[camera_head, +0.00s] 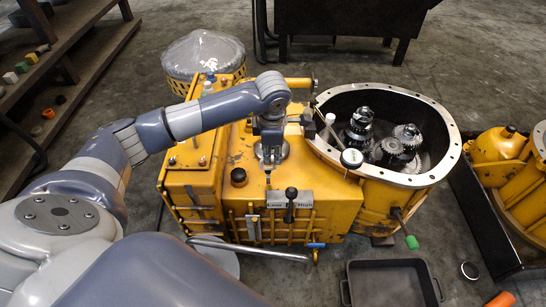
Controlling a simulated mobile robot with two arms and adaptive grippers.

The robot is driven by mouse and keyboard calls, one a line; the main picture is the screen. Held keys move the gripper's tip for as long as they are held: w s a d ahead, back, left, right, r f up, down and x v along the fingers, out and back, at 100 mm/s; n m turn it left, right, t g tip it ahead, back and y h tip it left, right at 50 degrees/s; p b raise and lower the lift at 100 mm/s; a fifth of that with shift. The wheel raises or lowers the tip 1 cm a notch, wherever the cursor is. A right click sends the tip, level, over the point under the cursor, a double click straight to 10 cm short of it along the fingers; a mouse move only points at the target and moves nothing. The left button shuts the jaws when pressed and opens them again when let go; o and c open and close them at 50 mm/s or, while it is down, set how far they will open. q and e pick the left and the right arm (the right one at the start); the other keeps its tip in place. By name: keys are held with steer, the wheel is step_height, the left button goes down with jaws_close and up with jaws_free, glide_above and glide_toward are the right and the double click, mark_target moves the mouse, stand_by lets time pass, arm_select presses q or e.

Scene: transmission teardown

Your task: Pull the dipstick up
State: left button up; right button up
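The yellow transmission housing (340,205) stands on the floor in the middle of the head view. My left gripper (270,165) points down over the top of its left part, close to the surface. The fingers are small and seen from above, so I cannot tell whether they are open or shut. I cannot clearly make out the dipstick; a thin piece (267,181) shows just below the fingertips, and the gripper hides what is behind it. My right gripper is not in view.
The open bell housing (447,150) with metal gears (401,143) is at right. A rod with a pale round knob (351,157) leans at its rim. A black-knobbed lever (291,194) stands at the front. A black tray (392,283) lies front right; wooden shelves (75,45) stand left.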

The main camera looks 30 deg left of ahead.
arm_select(q)
steer(key=shift+w+a+f, duration=0.1)
steer(key=shift+w+f, duration=0.05)
steer(key=shift+f, duration=0.55)
steer(key=shift+w+a+f, duration=0.1)
steer(key=shift+f, duration=0.6)
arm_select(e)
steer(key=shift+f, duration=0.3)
arm_select(q)
jaws_close()
steer(key=shift+r, duration=0.1)
steer(key=shift+r, duration=0.4)
step_height(320, 180, up, 3)
steer(key=shift+r+p, duration=0.2)
steer(key=shift+p, duration=0.95)
steer(key=shift+d+r, duration=0.1)
steer(key=shift+r, duration=0.25)
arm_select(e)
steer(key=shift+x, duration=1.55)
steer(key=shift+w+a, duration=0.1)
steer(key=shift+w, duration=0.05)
